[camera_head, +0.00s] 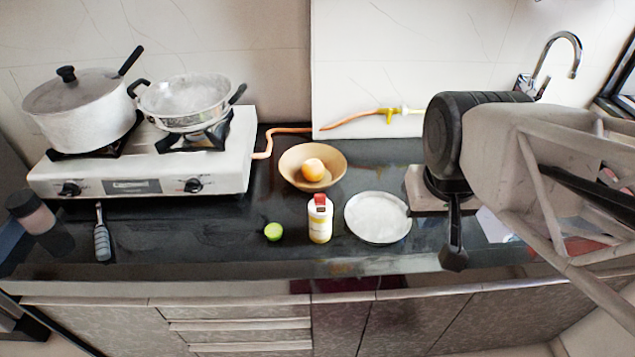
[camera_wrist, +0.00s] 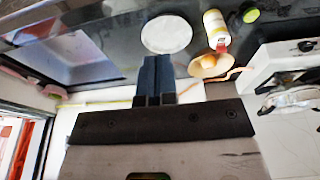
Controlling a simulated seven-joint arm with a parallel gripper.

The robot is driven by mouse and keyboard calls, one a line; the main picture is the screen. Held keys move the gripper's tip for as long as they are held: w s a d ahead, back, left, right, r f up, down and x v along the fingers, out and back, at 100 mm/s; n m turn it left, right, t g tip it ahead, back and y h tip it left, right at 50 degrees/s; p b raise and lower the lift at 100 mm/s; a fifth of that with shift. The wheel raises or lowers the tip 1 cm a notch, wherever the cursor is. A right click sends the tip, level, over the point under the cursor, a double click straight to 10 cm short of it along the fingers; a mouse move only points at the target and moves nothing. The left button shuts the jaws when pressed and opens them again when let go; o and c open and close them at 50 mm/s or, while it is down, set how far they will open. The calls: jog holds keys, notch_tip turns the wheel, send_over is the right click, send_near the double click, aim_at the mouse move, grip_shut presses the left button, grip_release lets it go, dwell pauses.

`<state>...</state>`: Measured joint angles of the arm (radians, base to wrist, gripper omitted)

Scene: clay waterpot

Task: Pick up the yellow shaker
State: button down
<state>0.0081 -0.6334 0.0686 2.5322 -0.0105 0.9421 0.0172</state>
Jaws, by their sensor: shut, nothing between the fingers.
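The yellow shaker (camera_head: 320,220) stands upright on the dark counter, a pale yellow and white bottle with a red cap. It stands between a green lime and a white plate, in front of a wooden bowl. In the wrist view the shaker (camera_wrist: 215,27) shows at the top, right of the plate. My gripper (camera_head: 453,258) is right of the plate, apart from the shaker, pointing down. In the wrist view my gripper's fingers (camera_wrist: 157,62) are together with nothing between them.
The white plate (camera_head: 378,217), bowl (camera_head: 290,166) with an orange fruit (camera_head: 313,169), and lime (camera_head: 273,231) lie close around the shaker. A gas stove (camera_head: 215,165) with a lidded pot (camera_head: 85,110) and a steel pan (camera_head: 187,103) is at left. The counter's front strip is clear.

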aim_at(330, 217)
jog(key=c, duration=1.8)
grip_release()
jog(key=o, duration=1.6)
jog(key=shift+o, duration=0.2)
jog(key=shift+w, duration=0.1)
jog(key=w+d+f+n+t, duration=0.1)
jog(key=w+f+n+t, duration=0.15)
jog(key=w+f, duration=0.4)
jog(key=w+d+f+n+t, duration=0.1)
jog(key=w+f+t, duration=0.3)
jog(key=w, duration=0.6)
jog(key=a+f+n+y, duration=0.2)
jog(key=a+f+y, duration=0.1)
jog(key=f, duration=0.1)
jog(key=a+f+n+y, duration=0.2)
jog(key=a+f+y, duration=0.2)
jog(key=a+f+n+y, duration=0.2)
jog(key=a+f+y, duration=0.1)
jog(key=shift+w+a+f, duration=0.2)
jog(key=shift+a+f, duration=0.1)
jog(key=shift+f, duration=0.1)
